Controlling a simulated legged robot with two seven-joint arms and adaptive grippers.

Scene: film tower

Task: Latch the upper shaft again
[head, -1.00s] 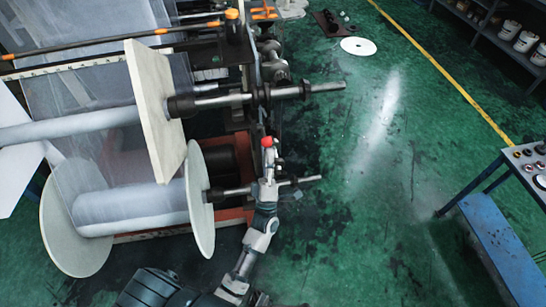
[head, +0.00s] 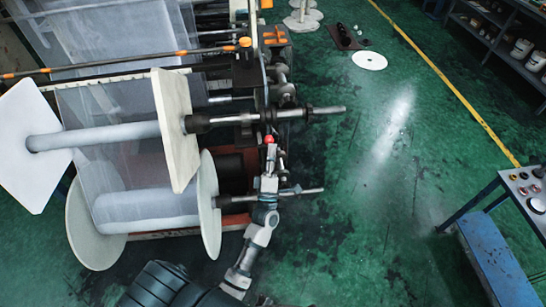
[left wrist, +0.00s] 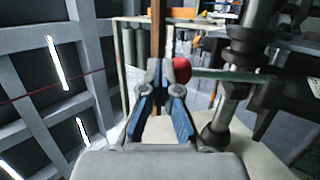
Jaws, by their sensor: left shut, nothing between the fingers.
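The upper shaft (head: 320,111) runs across the machine through a square pale plate, and its bare dark end sticks out right. A red knob (head: 269,139) shows just below this shaft. My left gripper (head: 268,160) is right below the knob, shut and empty. In the left wrist view the left gripper's fingertips (left wrist: 163,70) are together. The red knob (left wrist: 182,70) is just right of them, partly covered by a finger, on a greenish rod (left wrist: 240,75). I cannot tell whether finger and knob touch. The latch at the shaft is too small to make out. My right gripper is not in view.
The lower shaft (head: 300,191), with a film roll (head: 145,210) between round discs, lies close under my left arm. A blue-legged control table (head: 500,255) stands at right. The green floor between is mostly clear, with a white disc (head: 369,60) farther back.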

